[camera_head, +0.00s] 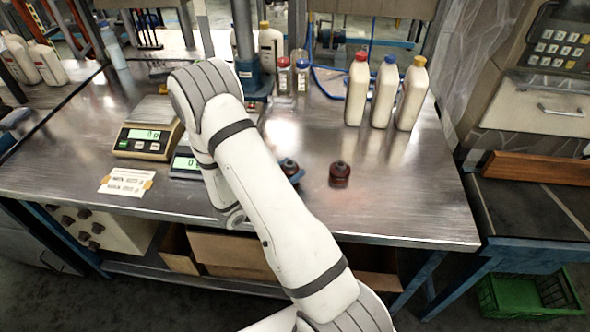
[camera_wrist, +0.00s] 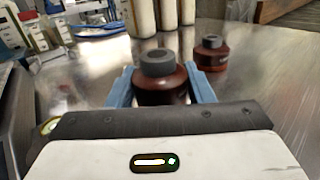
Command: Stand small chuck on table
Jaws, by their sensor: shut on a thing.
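My gripper (camera_wrist: 160,80) is shut on a small dark red-brown chuck with a grey top (camera_wrist: 161,88), one blue finger on each side. The held chuck is upright. Whether its base touches the table cannot be told, as my gripper hides it. In the head view the held chuck (camera_head: 288,166) shows just right of my arm, partly hidden, with a blue finger (camera_head: 297,177) beside it. The metal table (camera_head: 400,205) lies beneath. A second, similar chuck (camera_head: 340,175) stands upright on the table to the right, apart from my gripper; it also shows in the wrist view (camera_wrist: 210,55).
White bottles with red, blue and yellow caps (camera_head: 384,93) stand at the back right. Scales (camera_head: 148,138) and a paper label (camera_head: 127,182) are at the left. The table is clear at the front right. A green crate (camera_head: 528,292) is below right.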

